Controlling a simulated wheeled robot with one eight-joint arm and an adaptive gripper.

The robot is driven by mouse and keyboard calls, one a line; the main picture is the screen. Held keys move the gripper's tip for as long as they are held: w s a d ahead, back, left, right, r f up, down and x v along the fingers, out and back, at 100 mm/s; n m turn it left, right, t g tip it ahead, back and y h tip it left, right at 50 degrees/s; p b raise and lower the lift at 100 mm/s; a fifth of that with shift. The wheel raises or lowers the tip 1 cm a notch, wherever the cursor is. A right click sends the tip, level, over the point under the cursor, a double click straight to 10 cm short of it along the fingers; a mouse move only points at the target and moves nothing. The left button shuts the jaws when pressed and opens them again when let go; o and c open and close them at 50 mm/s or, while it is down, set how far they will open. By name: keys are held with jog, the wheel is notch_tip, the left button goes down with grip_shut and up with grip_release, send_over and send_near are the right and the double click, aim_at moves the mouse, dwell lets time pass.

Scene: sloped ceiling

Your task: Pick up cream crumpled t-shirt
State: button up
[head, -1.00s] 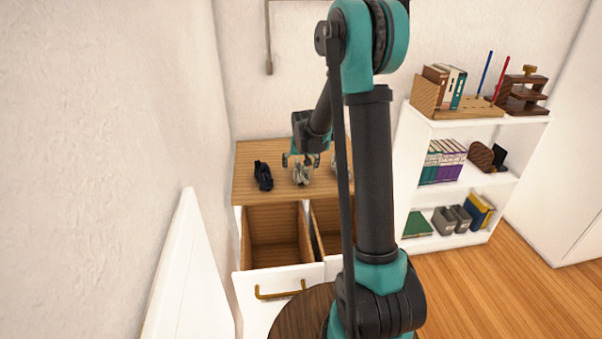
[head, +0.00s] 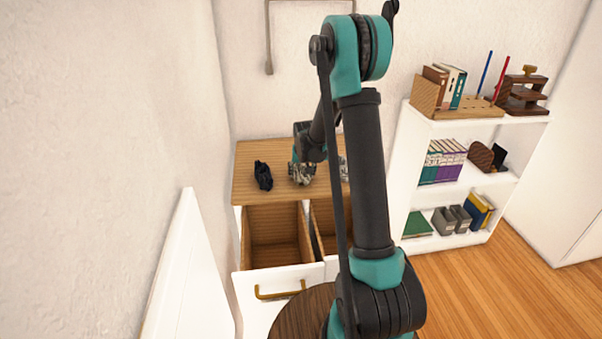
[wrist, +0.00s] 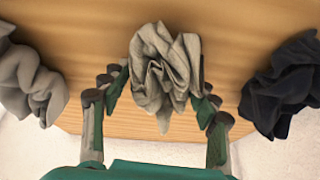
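The cream crumpled t-shirt (wrist: 166,72) lies on the wooden top of the dresser. It sits in the middle of the wrist view, between a grey crumpled cloth (wrist: 28,82) on the left and a dark one (wrist: 286,86) on the right. My gripper (wrist: 160,98) is open, with one finger on each side of the t-shirt's near part. Whether the fingers touch the cloth I cannot tell. In the head view the t-shirt (head: 302,178) is partly hidden by my gripper and wrist.
The dresser top (head: 245,170) has two open drawers (head: 272,262) below its front edge. A white bookshelf (head: 470,126) with books stands to the right. A wall is close behind the dresser, and a white panel (head: 178,270) stands at lower left.

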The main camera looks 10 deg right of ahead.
jog(key=c, duration=0.6)
jog(key=shift+c, duration=0.2)
